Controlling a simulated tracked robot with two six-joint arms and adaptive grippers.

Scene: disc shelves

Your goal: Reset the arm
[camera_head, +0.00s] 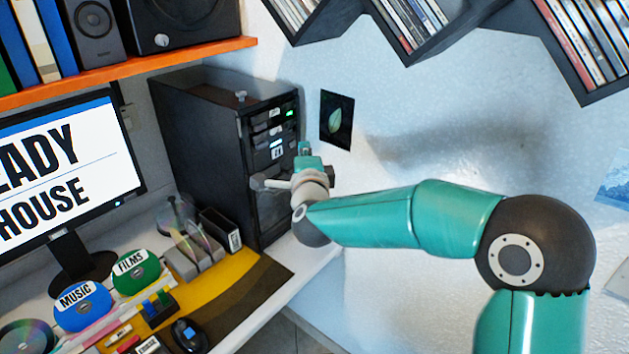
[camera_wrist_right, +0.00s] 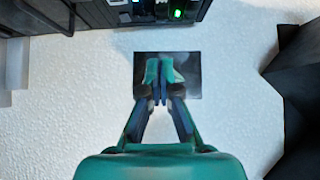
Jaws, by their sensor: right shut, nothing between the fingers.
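My right arm, teal with dark joints, reaches in from the right in the head view. Its gripper (camera_head: 304,150) is in front of the right side of the black computer tower (camera_head: 195,150), below and left of a small dark picture with a leaf (camera_head: 336,120). In the right wrist view the gripper (camera_wrist_right: 158,80) has its fingertips together with nothing between them. The dark picture (camera_wrist_right: 190,75) on the white wall is behind the fingertips there. I cannot tell the gap between gripper and tower. My left gripper is not in view.
Disc shelves (camera_head: 447,45) hang on the wall at the top right. An orange shelf (camera_head: 130,72) with speakers is over the monitor (camera_head: 65,165). Open wall lies right of the tower.

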